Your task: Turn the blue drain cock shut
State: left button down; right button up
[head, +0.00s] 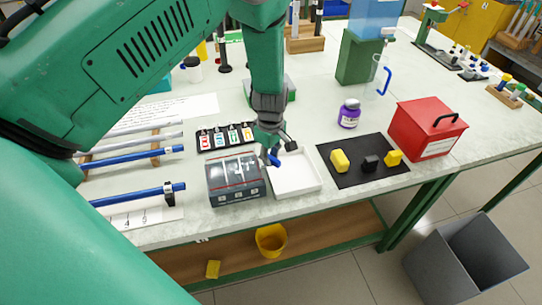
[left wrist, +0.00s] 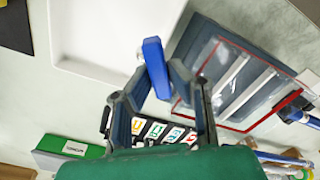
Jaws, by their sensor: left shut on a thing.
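My left gripper (head: 272,147) is shut on a small blue piece (head: 274,159), above the gap between a white tray and a grey case. In the left wrist view the blue piece (left wrist: 155,66) sits upright between the fingers (left wrist: 155,88). A tank of blue liquid (head: 375,18) stands on a green stand (head: 358,60) at the back, with a small pale fitting (head: 388,32) at its lower right. I cannot make out a blue cock handle on it. A clear jug with a blue handle (head: 384,78) stands below the fitting. My right gripper is not in view.
The white tray (head: 308,182) and the grey case with a clear lid (head: 224,197) lie under my left gripper. A purple-labelled jar (head: 349,114), a black mat (head: 335,178) with small blocks and a red box (head: 405,145) are to the right. Blue rods (head: 120,160) lie left.

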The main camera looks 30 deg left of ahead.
pick_arm(q)
jog(key=m, duration=0.4)
jog(key=shift+s+d, duration=0.15)
jog(key=shift+d, duration=0.2)
jog(key=shift+s+m, duration=0.2)
jog(key=shift+m, duration=1.3)
jog(key=c, duration=1.5)
grip_release()
jog(key=shift+c, duration=0.2)
jog(key=shift+d+r, duration=0.15)
